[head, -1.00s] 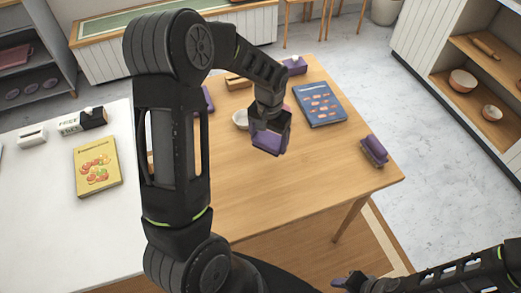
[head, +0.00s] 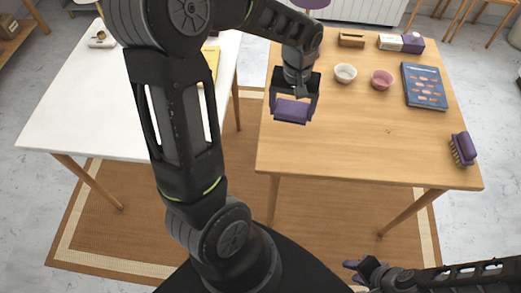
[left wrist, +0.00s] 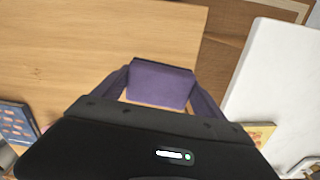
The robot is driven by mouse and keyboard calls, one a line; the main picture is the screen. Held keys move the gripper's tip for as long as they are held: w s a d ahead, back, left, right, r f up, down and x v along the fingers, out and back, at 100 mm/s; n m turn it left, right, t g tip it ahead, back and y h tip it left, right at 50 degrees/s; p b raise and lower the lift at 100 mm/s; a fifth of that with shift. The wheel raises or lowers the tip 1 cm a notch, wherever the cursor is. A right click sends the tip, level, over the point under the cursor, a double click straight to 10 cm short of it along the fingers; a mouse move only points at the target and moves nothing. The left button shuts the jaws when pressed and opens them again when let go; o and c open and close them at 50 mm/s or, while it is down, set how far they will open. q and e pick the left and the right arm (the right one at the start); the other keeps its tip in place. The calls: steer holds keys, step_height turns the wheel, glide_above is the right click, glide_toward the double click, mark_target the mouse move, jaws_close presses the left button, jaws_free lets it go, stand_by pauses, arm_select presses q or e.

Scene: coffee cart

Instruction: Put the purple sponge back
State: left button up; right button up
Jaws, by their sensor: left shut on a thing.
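A purple sponge (head: 292,111) is held in my left gripper (head: 294,98), which is shut on it. In the head view the sponge appears against the left part of the wooden table (head: 350,140), left of a white bowl. In the left wrist view the sponge (left wrist: 160,86) lies between the two purple-padded fingers, with table and brown mat behind it. I cannot tell its exact height above the table. My right gripper (head: 356,272) is at the bottom of the head view, apart from the table; its jaw opening is unclear.
The white bowl (head: 345,73), a pink bowl (head: 382,79), a blue book (head: 424,88) and a purple-backed brush (head: 464,148) are on the wooden table. A wooden holder (head: 352,40) and a white-and-purple box (head: 400,43) stand at its back. A white table (head: 90,110) is left, across a gap.

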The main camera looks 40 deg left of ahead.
arm_select(q)
steer(key=shift+s+a+n, duration=0.1)
steer(key=shift+s+n, duration=0.3)
steer(key=shift+s, duration=0.2)
steer(key=shift+w+a+f+n, duration=0.1)
steer(key=shift+w+f+n, duration=0.05)
steer(key=shift+n, duration=0.15)
glide_above(285, 139)
steer(key=shift+f, duration=3.1)
steer(key=shift+f+p, duration=0.35)
steer(key=shift+f, duration=1.5)
steer(key=shift+f, duration=0.1)
